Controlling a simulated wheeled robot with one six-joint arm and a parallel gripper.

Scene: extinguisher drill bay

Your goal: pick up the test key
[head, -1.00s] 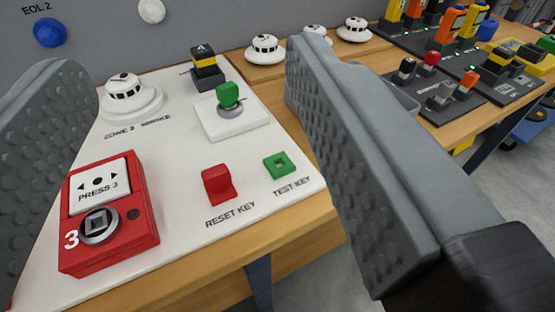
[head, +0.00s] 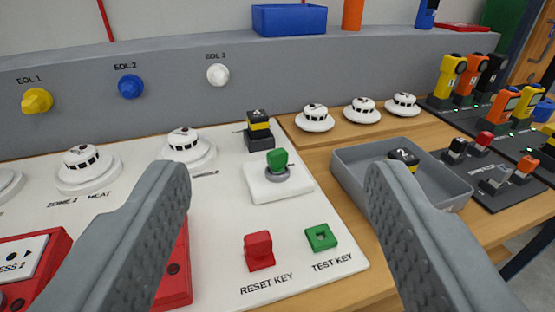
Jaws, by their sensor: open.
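A green key (head: 277,159) stands upright in a round grey switch on a raised white block (head: 258,188). A green square piece with a dark hole (head: 320,237) sits above the printed words TEST KEY on the white board (head: 215,270). A red key piece (head: 258,250) stands left of it, above the words RESET KEY. My gripper (head: 278,178) is open and empty, its grey fingers wide apart. In the picture the green key shows between the fingertips; no finger touches it. The left finger hides part of a red call point.
A grey tray (head: 347,183) holding a black-and-yellow piece marked 2 (head: 404,159) is partly behind the right finger. A similar black-and-yellow piece (head: 259,130) stands behind the green key. White detectors (head: 184,147) and a grey back wall (head: 300,75) lie beyond.

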